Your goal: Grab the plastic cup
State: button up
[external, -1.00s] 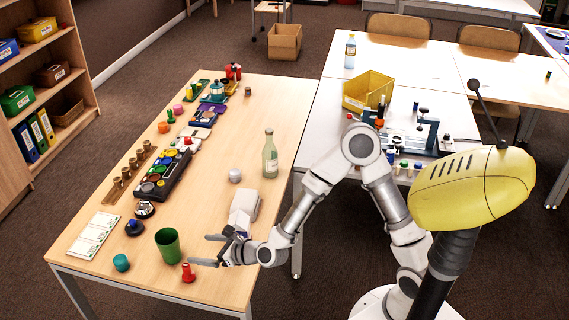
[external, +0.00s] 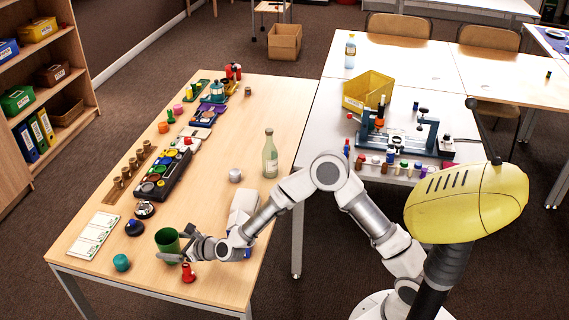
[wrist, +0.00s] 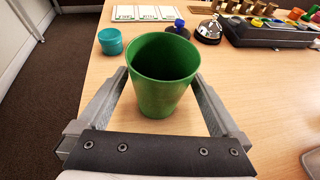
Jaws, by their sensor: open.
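The green plastic cup (external: 167,243) stands upright on the wooden table (external: 222,158) near its front left part. It also shows in the wrist view (wrist: 162,80), with its open mouth facing up. My gripper (external: 174,247) is open at the cup. In the wrist view my gripper (wrist: 160,98) has one finger on each side of the cup, and small gaps seem to show between fingers and cup. In the external view part of the cup is hidden by the gripper.
A red peg-like piece (external: 188,272) stands close to my gripper. A glass bottle (external: 270,155) stands further back.

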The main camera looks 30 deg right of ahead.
jog(key=shift+x, duration=0.8)
jog(key=c, duration=1.1)
